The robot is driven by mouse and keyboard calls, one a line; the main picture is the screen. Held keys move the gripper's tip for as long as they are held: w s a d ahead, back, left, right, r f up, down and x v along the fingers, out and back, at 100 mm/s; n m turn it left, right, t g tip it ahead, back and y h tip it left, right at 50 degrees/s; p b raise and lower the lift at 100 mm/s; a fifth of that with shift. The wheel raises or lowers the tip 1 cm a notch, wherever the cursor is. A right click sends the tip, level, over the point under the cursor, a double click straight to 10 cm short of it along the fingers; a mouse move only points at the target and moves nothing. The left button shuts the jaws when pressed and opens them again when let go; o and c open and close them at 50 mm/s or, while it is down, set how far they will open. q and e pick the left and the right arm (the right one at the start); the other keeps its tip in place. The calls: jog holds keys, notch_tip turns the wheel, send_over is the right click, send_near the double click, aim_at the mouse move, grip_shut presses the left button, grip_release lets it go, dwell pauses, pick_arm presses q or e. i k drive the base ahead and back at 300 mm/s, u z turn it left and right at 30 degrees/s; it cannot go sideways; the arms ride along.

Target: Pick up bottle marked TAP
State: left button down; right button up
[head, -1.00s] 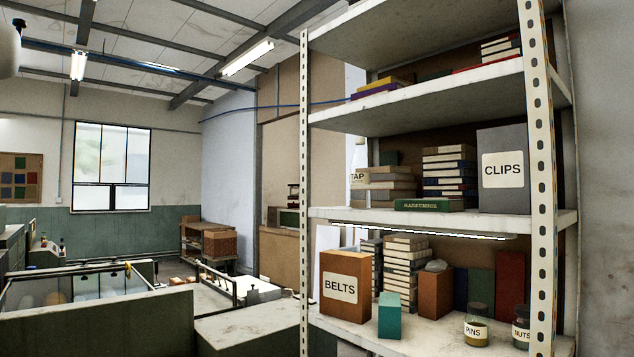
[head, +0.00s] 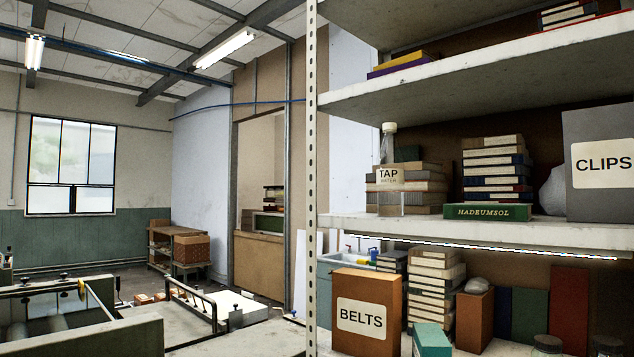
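The bottle marked TAP (head: 389,195) stands upright on the middle shelf (head: 350,224) in the head view, near the shelf's left post. It looks clear, with a white cap on a narrow neck and a pale label reading TAP, with smaller print below. A stack of books (head: 428,190) is right behind it. Neither of my grippers shows in the head view.
A green book (head: 487,212) lies right of the bottle, before a taller book stack (head: 496,170). A grey CLIPS box (head: 600,190) stands farther right. The perforated post (head: 312,150) rises left of the bottle. A BELTS box (head: 365,311) is on the shelf below.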

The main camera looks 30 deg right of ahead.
aim_at(390, 169)
jog(key=z, duration=0.2)
jog(key=i, duration=0.95)
jog(key=z, duration=0.65)
